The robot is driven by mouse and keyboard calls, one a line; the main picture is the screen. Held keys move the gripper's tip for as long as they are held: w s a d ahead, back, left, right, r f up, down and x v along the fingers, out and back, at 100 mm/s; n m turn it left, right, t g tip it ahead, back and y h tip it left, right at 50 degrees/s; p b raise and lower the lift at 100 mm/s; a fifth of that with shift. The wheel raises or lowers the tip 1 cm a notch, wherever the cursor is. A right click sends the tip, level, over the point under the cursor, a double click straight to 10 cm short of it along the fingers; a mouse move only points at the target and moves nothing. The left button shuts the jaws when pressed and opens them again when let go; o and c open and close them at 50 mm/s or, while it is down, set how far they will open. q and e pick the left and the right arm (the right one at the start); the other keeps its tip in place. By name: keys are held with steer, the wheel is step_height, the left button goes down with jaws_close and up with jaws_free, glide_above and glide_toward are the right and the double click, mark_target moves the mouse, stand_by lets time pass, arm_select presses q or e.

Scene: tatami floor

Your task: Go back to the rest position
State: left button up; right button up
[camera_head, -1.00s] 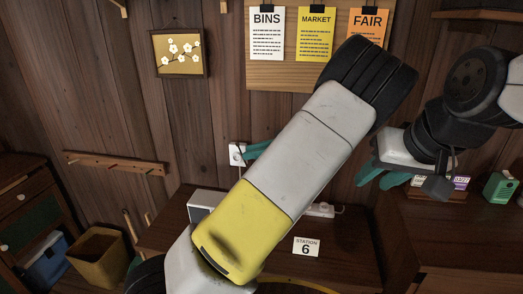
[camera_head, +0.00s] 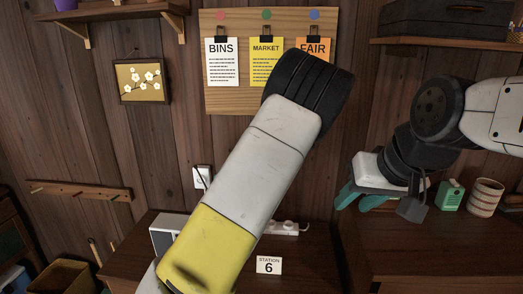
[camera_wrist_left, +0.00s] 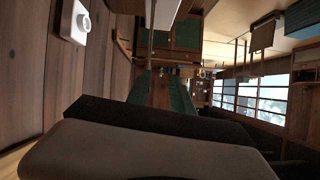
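My left arm (camera_head: 262,160), white and yellow with a black joint at its upper end, crosses the middle of the head view. It hides its own gripper there. In the left wrist view, two dark teal fingers of my left gripper (camera_wrist_left: 162,93) stand apart with nothing seen between them. My right gripper (camera_head: 357,203) shows at the right of the head view, before the wall and above the desk.
A dark desk (camera_head: 330,265) bears a "Station 6" card (camera_head: 268,265), a power strip (camera_head: 285,228) and a grey box (camera_head: 165,236). A green box (camera_head: 449,196) and a ribbed cup (camera_head: 485,197) stand right of my right gripper. A notice board (camera_head: 228,98) hangs behind.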

arm_select(q)
steer(key=s+a+m+h, duration=0.2)
steer(key=s+m+h, duration=0.4)
steer(key=s+h, duration=0.35)
steer(key=s+d+r+m+t+h, duration=0.2)
steer(key=s+r+m+t, duration=0.1)
steer(key=s, duration=0.4)
steer(key=s+d+r+m+t+h, duration=0.2)
steer(key=s+r+m+t+h, duration=0.1)
steer(key=s+r+m, duration=0.3)
steer(key=shift+s+r+m+t, duration=0.15)
steer(key=shift+s+m+t, duration=0.15)
steer(key=shift+s+m, duration=0.9)
steer(key=shift+s, duration=0.1)
